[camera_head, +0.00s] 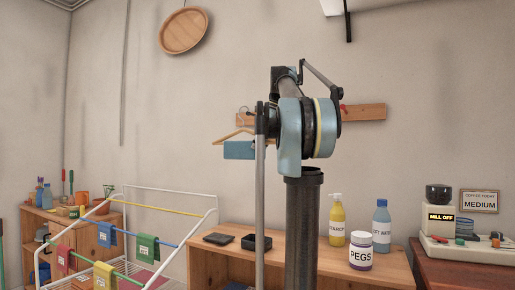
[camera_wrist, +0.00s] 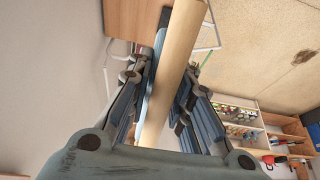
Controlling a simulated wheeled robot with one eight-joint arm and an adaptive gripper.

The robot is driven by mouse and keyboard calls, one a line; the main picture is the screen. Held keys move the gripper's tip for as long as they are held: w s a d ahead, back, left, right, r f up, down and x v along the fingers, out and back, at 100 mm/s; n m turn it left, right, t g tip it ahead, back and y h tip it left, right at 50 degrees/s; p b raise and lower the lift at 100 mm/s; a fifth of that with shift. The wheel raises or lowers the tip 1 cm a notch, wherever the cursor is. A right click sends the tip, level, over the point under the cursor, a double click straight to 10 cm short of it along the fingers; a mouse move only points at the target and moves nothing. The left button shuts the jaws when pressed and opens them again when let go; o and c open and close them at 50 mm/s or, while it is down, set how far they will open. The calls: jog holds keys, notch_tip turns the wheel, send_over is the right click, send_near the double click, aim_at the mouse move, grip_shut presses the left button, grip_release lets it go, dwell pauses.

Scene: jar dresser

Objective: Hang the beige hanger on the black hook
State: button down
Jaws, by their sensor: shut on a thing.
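The beige hanger (camera_head: 232,135) shows its left part beside my arm in the head view, with a blue cloth (camera_head: 239,151) on it. In the wrist view my gripper (camera_wrist: 163,85) is shut on the hanger's beige bar (camera_wrist: 175,72), with a blue strip (camera_wrist: 157,65) along its left side. The wooden hook board (camera_head: 363,113) is on the wall behind my arm, which covers its middle. A dark curved hook (camera_head: 243,112) shows at the board's left end, above the hanger; I cannot tell whether it is the black hook or the hanger's own. My gripper is hidden in the head view.
A red hook (camera_head: 342,108) is on the board's right part. Below stands a wooden dresser (camera_head: 340,271) with a yellow pump bottle (camera_head: 337,222), a blue bottle (camera_head: 381,222) and a pegs jar (camera_head: 360,253). A white drying rack (camera_head: 187,238) stands at the left.

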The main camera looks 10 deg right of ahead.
jog(key=w+d+f, duration=0.1)
jog(key=w+d, duration=0.4)
jog(key=w, duration=0.3)
jog(key=shift+d, duration=0.4)
dwell(0.7)
jog(key=shift+f, duration=0.1)
jog(key=c, duration=1.4)
grip_release()
jog(key=shift+o, duration=0.2)
jog(key=v, duration=1.1)
jog(key=shift+r, duration=0.4)
